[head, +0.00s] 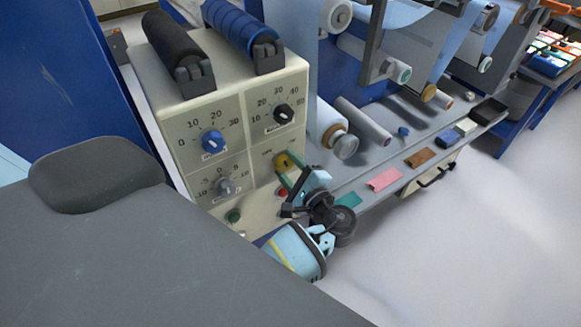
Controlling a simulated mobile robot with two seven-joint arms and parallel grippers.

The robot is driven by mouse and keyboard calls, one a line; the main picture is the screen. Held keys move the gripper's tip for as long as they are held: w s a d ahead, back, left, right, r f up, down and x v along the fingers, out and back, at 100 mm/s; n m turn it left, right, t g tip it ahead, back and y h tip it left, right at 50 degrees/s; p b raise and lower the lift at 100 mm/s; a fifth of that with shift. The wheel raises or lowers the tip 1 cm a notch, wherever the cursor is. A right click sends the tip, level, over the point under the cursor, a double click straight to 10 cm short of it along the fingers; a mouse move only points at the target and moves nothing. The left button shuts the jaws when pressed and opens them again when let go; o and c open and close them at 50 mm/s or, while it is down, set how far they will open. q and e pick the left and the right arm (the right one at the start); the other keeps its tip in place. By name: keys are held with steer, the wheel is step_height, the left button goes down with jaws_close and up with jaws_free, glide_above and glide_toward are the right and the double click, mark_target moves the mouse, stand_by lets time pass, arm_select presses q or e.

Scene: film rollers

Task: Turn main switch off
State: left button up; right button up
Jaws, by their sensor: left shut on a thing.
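The beige control box (222,130) stands left of centre with several knobs on its front. The main switch, a round yellow piece (283,160) with a darker middle, sits at the right of the front panel. My left gripper (291,179) reaches up to it from below right, with its fingertips at the switch. It is shut on the switch, and the fingers hide part of it. The exact angle of the switch is hard to tell. My right gripper is not in view.
A blue knob (213,141), a black knob (284,113) and a grey knob (224,186) sit on the same panel. A green button (234,216) and a red button (283,192) are close below. Film rollers (363,121) stand at the right. Floor at lower right is clear.

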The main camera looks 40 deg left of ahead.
arm_select(q)
steer(key=shift+n+b, duration=0.45)
steer(key=shift+n, duration=1.05)
steer(key=o, duration=1)
